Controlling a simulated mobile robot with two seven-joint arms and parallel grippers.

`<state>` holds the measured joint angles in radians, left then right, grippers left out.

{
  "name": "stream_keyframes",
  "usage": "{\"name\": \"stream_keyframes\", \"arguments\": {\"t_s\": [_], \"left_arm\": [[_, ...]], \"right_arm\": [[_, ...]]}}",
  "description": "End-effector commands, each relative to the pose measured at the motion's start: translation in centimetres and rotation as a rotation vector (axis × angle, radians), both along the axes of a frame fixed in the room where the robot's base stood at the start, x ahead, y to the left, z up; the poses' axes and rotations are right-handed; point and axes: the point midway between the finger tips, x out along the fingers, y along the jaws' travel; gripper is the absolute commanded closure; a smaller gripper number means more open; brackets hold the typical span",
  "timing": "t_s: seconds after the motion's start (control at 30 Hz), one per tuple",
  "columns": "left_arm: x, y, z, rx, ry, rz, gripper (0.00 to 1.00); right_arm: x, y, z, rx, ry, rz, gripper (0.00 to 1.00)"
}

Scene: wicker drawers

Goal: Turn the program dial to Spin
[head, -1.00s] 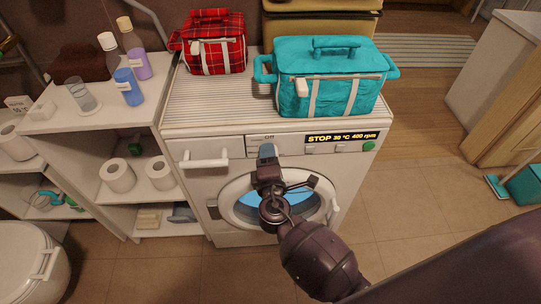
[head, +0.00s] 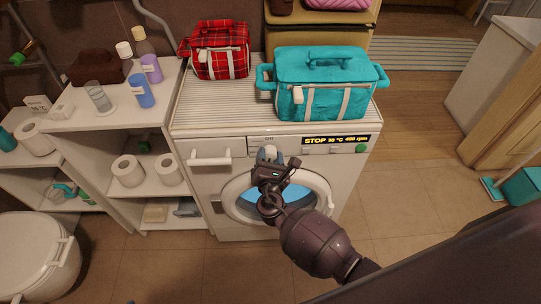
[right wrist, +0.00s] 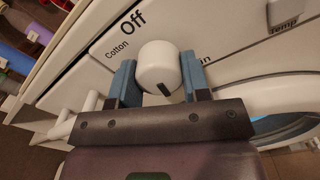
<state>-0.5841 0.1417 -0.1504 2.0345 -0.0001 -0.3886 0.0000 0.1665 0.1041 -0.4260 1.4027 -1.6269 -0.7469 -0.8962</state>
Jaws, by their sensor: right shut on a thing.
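The washing machine (head: 232,221) stands in the middle of the head view, its display (head: 330,140) reading STOP, 30 °C and 400 rpm. In the right wrist view the white program dial (right wrist: 157,64) is a round knob with a dark mark on its lower edge. My right gripper (head: 268,155) is at the dial. Its two blue fingers (right wrist: 159,82) are shut on the dial, one on each side. My left gripper is not in view.
A teal bag (head: 325,75) and a red plaid bag (head: 221,52) sit on top of the machine. A drawer handle (head: 211,159) sticks out left of the dial. A white shelf (head: 80,118) with bottles stands to the left.

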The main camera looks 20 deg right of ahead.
Motion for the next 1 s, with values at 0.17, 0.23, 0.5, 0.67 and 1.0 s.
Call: {"name": "stream_keyframes", "arguments": {"t_s": [0.17, 0.23, 0.5, 0.67, 1.0], "left_arm": [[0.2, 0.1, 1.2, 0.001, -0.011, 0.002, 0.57], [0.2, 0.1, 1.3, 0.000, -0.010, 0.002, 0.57], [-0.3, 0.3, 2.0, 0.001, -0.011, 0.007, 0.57], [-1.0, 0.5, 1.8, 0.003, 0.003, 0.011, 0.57], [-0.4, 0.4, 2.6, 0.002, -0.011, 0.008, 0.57]], "right_arm": [[0.1, 0.0, 0.4, -0.157, 0.042, 0.002, 0.80], [0.0, 0.0, 0.4, -0.215, 0.059, 0.003, 0.80], [0.0, -0.1, 0.2, -0.396, 0.113, 0.002, 0.80], [0.0, -0.1, 0.1, -0.465, 0.132, 0.002, 0.80], [-0.1, -0.2, -0.1, -0.522, 0.151, 0.001, 0.80]]}}
